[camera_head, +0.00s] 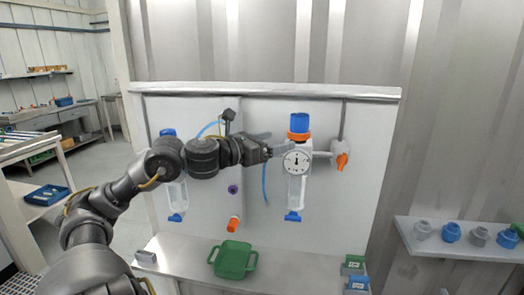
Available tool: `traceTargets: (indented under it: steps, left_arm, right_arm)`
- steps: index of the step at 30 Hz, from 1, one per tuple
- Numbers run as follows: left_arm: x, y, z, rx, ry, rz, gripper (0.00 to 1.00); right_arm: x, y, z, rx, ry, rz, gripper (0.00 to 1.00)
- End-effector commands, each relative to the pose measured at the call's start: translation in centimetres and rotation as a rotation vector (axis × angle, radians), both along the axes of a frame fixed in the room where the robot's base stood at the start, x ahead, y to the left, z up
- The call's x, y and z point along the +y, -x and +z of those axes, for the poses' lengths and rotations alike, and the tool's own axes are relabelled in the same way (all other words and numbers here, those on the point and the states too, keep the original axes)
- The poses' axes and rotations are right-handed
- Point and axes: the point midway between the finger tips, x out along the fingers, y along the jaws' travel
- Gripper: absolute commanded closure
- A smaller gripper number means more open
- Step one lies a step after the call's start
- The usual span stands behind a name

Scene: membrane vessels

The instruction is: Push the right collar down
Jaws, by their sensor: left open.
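The right vessel is a clear cylinder (297,191) on the white panel, with a blue cap (299,120) on top and an orange collar (299,136) under the cap. A round gauge (296,160) sits in front of its upper part. My left gripper (274,151) is open, just left of the gauge and a little below the collar. I cannot tell whether it touches anything. The left vessel (176,193) is partly hidden behind my left arm. My right gripper is not in view.
An orange-handled valve (342,160) is right of the vessel. An orange fitting (233,224) is low on the panel. A shelf (465,251) at right holds blue and grey fittings.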

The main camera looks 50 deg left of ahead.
Motion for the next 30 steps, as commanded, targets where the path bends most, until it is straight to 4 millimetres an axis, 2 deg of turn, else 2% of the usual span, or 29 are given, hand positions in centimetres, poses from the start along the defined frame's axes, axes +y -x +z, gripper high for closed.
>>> traceTargets:
  steps: [3,9,30]
  left_arm:
    - [0.2,1.6,0.0,-0.003,0.0,0.0,0.2]
    - [0.4,3.0,0.0,0.0,-0.001,0.0,0.2]
    - [0.5,3.4,-0.1,0.002,0.002,0.002,0.2]
  right_arm:
    - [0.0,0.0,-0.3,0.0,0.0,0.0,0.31]
    - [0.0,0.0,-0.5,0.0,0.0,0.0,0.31]
    - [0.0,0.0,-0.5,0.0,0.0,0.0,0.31]
